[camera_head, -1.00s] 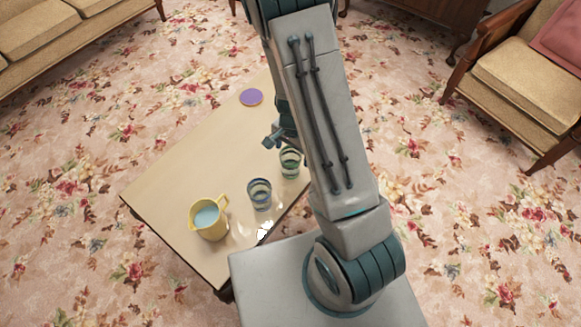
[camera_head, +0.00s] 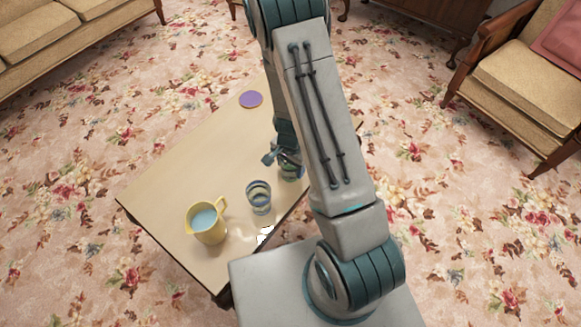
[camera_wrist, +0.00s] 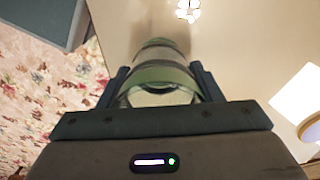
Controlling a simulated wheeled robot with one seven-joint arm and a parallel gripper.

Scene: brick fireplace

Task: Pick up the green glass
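The green glass is a clear tumbler with green bands. In the wrist view the green glass (camera_wrist: 160,76) lies between the two fingers of my gripper (camera_wrist: 160,78). The fingers flank it on both sides, with a narrow gap visible near the tips, so the gripper looks open around it. In the head view my gripper (camera_head: 281,158) is down at the glass (camera_head: 290,174) near the table's right edge, and the gripper and arm hide much of the glass.
A second, banded glass (camera_head: 259,198) stands close by on the wooden table (camera_head: 185,165), toward the front. A yellow jug (camera_head: 207,224) with pale blue contents stands left of it. A purple disc (camera_head: 251,99) lies at the far end. The table's left middle is clear.

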